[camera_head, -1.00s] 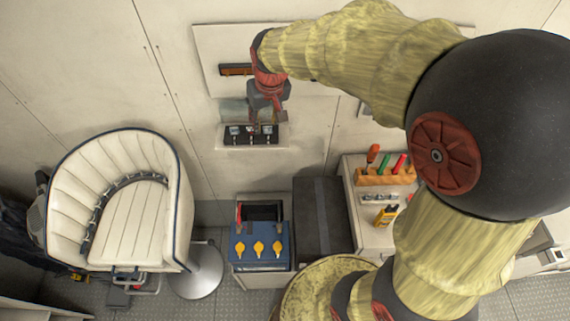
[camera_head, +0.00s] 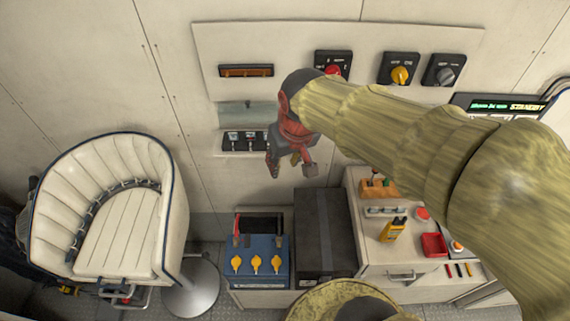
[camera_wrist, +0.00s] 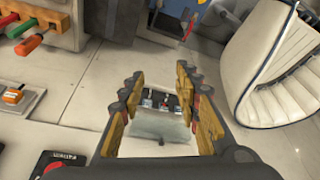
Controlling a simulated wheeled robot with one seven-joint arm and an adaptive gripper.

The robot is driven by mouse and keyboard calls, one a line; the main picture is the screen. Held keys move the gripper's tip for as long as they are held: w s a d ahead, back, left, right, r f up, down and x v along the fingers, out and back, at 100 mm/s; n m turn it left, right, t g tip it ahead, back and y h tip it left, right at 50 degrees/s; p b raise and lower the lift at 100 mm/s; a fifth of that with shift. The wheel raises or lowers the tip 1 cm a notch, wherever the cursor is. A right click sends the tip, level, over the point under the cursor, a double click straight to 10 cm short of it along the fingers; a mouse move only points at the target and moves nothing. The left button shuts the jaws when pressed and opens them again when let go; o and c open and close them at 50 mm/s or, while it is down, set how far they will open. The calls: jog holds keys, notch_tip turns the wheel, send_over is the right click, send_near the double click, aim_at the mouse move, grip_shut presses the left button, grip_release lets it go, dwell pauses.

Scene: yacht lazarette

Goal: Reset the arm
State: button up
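My gripper (camera_head: 289,168) hangs in front of the wall panel, just right of a black strip of small switches (camera_head: 246,141). In the wrist view my gripper (camera_wrist: 160,98) has its two fingers spread wide apart with nothing between them. Beyond the fingers, the switch strip (camera_wrist: 158,98) and a translucent cover (camera_wrist: 160,128) show on the wall, apart from the fingertips. My arm reaches in from the right and hides part of the panel.
Below stand a blue battery box (camera_head: 259,262), a dark case (camera_head: 323,235) and a cabinet with tools (camera_head: 385,268). A white seat (camera_head: 115,210) is at left.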

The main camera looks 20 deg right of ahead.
dwell(0.4)
jog(key=s+f+t+b, duration=0.1)
jog(key=s+f+b, duration=0.7)
jog(key=s+b, duration=0.3)
jog(key=shift+s+f+t+b, duration=0.25)
jog(key=shift+s+t+b, duration=0.15)
jog(key=shift+s, duration=0.05)
dwell(2.0)
